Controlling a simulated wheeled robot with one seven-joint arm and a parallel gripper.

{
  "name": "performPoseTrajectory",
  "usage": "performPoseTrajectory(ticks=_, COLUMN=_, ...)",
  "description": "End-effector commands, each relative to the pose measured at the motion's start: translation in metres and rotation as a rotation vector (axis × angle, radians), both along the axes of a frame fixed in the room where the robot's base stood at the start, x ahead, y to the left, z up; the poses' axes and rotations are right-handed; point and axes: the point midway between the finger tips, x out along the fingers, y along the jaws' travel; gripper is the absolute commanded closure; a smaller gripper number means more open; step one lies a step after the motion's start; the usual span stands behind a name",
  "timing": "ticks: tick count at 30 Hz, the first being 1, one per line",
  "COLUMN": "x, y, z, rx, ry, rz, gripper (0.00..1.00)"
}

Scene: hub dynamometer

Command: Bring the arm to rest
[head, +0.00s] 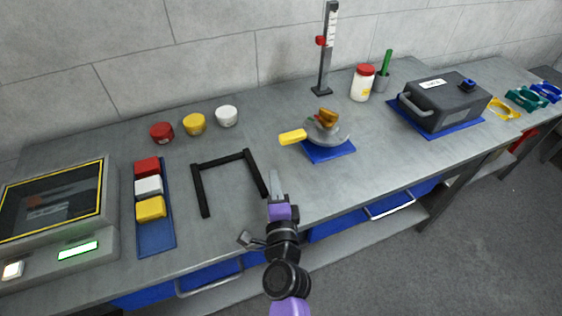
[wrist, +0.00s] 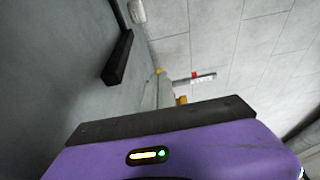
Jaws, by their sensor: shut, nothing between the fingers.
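My gripper (head: 275,184) is shut and empty. It is at the front edge of the workbench (head: 235,245), just right of a black U-shaped frame (head: 226,158), with its fingers pointing toward the back wall. My purple and black arm reaches up from the bottom of the head view. In the wrist view the purple gripper body fills the lower part, and a dark bar of the frame (wrist: 119,58) shows at upper left. I cannot tell from the head view how high the fingers are above the bench.
A blue mat (head: 329,151) with a grey rounded device and yellow handle lies right of my gripper. A blue tray (head: 156,234) with red, white and yellow blocks lies left. A red-capped jar (head: 362,83), height gauge (head: 325,60) and dark case (head: 445,100) stand farther back and right.

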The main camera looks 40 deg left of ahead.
Motion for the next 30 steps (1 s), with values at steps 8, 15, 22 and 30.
performPoseTrajectory(ticks=8, x=-0.026, y=-0.01, z=0.001, rx=-0.001, ry=-0.001, rz=0.001, gripper=1.0)
performPoseTrajectory(ticks=15, x=-0.028, y=-0.011, z=0.0, rx=0.0, ry=-0.001, rz=0.0, gripper=1.0)
performPoseTrajectory(ticks=22, x=-0.025, y=-0.012, z=0.018, rx=-0.053, ry=-0.125, rz=-0.014, gripper=1.0)
performPoseTrajectory(ticks=30, x=-0.03, y=-0.088, z=0.047, rx=-0.264, ry=-0.493, rz=-0.105, gripper=1.0)
